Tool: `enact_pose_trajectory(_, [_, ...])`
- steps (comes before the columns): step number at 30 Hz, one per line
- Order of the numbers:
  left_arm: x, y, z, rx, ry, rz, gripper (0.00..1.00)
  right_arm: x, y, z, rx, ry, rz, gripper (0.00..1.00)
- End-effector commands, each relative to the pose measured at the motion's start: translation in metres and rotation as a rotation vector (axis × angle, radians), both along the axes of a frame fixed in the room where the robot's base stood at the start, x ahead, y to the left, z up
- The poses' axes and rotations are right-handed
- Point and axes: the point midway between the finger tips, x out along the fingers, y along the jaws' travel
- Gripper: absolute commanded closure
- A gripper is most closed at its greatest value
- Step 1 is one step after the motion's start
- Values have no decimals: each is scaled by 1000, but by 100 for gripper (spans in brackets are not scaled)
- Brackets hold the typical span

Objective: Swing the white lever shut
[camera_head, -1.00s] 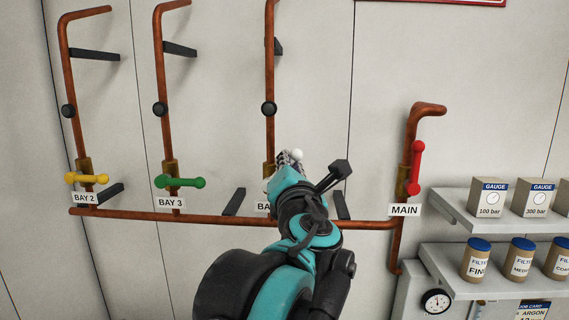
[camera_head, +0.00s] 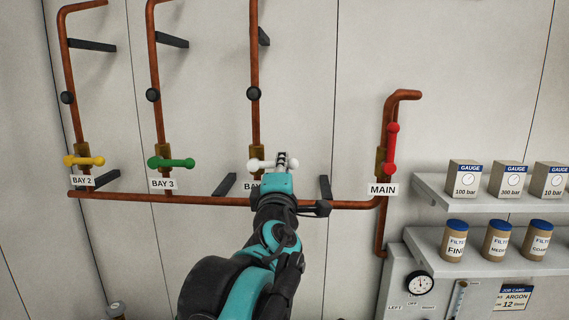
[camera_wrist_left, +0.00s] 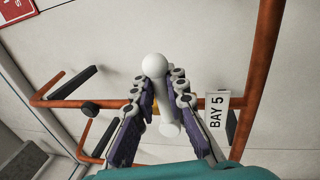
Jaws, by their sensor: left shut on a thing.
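The white lever (camera_head: 257,164) is on the copper pipe above the label BAY 5, which is partly hidden by my arm in the head view. Its left knob shows there, and the lever lies about level. My left gripper (camera_head: 283,162) is shut on its right part and covers that end. In the left wrist view the white lever (camera_wrist_left: 155,66) runs between the two fingers of my left gripper (camera_wrist_left: 163,85), its round knob sticking out past the tips. My right gripper is not in view.
A yellow lever (camera_head: 84,161) and a green lever (camera_head: 171,163) lie level to the left. A red lever (camera_head: 391,149) stands upright at MAIN. A copper pipe (camera_head: 140,198) runs below. Shelves (camera_head: 440,193) with boxes and jars are at the right.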

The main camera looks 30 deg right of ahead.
Motion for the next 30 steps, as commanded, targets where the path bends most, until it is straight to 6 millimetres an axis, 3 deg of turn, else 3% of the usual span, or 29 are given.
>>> enact_pose_trajectory(20, [0, 0, -5, 59, -34, -3, 100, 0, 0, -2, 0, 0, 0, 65])
enact_pose_trajectory(21, [0, 0, -6, 59, -34, -3, 85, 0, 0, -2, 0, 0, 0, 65])
enact_pose_trajectory(24, [0, 0, -5, 58, -33, -2, 65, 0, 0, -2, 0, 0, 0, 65])
enact_pose_trajectory(30, [0, 0, -5, 57, -34, -1, 65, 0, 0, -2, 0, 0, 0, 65])
